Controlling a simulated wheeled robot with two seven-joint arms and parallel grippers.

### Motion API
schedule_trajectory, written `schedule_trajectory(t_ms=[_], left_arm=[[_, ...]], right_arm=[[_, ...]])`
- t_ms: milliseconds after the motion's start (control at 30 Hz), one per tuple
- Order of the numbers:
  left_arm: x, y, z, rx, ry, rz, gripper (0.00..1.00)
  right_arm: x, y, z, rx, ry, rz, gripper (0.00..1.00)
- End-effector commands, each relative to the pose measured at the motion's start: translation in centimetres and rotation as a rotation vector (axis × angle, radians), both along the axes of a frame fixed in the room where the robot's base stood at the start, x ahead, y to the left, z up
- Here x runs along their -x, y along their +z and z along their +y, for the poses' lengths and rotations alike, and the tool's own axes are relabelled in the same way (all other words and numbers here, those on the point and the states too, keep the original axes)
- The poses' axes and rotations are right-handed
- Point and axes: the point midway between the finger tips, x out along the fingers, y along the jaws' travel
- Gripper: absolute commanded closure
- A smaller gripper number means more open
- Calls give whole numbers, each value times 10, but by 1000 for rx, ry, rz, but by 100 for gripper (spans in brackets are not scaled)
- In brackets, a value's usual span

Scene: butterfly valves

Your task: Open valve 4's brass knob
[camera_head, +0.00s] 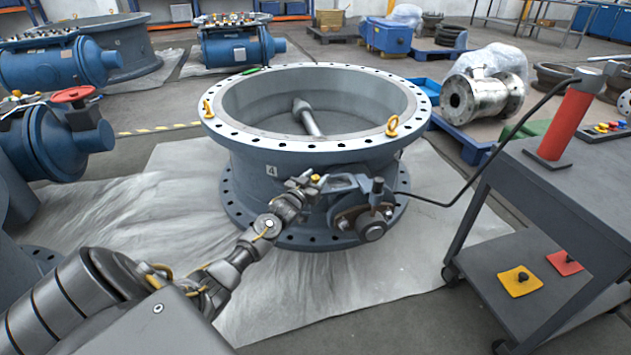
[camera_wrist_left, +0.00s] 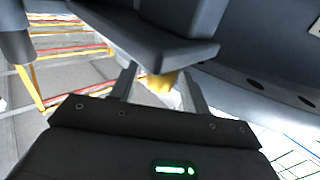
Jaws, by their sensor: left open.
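Valve 4 (camera_head: 255,175) is a large grey flanged ring with a "4" label, standing upright on a pale sheet in the middle of the head view. Its small brass knob (camera_head: 316,178) sits at the front by the valve's grey actuator bracket (camera_head: 350,186). My left gripper (camera_head: 306,185) reaches the knob from the lower left. In the left wrist view the brass knob (camera_wrist_left: 160,82) shows between the two open fingers, under a dark grey block (camera_wrist_left: 150,40). I cannot tell whether a finger touches it. My right gripper is not in view.
A grey cart (camera_head: 560,180) with a red cylinder (camera_head: 565,125) stands at the right. A black cable runs from it to the valve's front. Blue valve machinery (camera_head: 60,140) with a red handwheel (camera_head: 73,94) stands at the left. The sheet in front is clear.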

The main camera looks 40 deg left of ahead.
Motion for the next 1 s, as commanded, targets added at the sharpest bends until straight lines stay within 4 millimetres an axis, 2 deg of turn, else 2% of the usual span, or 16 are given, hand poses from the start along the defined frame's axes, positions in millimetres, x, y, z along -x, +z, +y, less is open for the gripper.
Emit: schedule_trajectory(t_ms=[267, 600, 1000], left_arm=[[-1, 0, 0, 0, 0, 0, 53], [-1, 0, 1, 0, 1, 0, 96], [-2, 2, -1, 5, 90, 0, 96]], right_arm=[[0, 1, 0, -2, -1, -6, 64], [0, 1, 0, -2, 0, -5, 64], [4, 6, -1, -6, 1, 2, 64]])
